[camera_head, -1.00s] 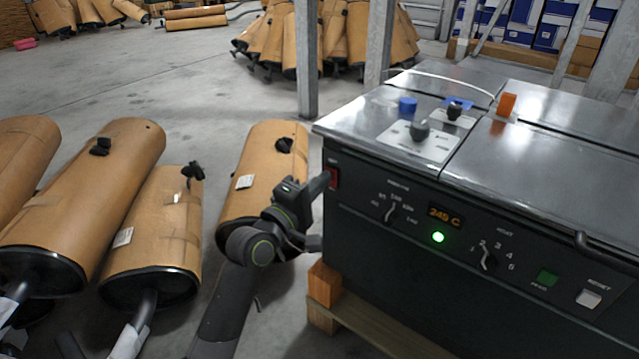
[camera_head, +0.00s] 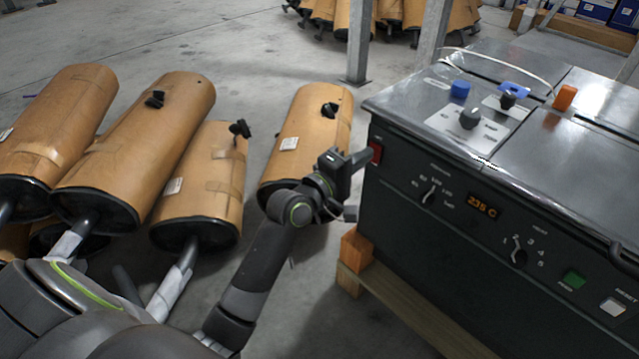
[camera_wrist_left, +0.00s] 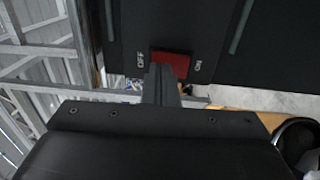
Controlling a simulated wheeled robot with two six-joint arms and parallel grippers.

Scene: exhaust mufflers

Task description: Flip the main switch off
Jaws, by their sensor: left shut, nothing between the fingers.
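The red main switch (camera_head: 377,152) is at the upper left corner of the dark machine's front panel. In the left wrist view the red switch (camera_wrist_left: 171,63) sits between the labels OFF on the left and ON on the right. My left gripper (camera_head: 363,158) is shut and empty, with its fingertips right at the switch. In the wrist view the shut fingers (camera_wrist_left: 163,78) cover part of the switch's near edge, toward the OFF side. I cannot tell whether they touch it or which way the rocker is tilted. My right gripper is not in view.

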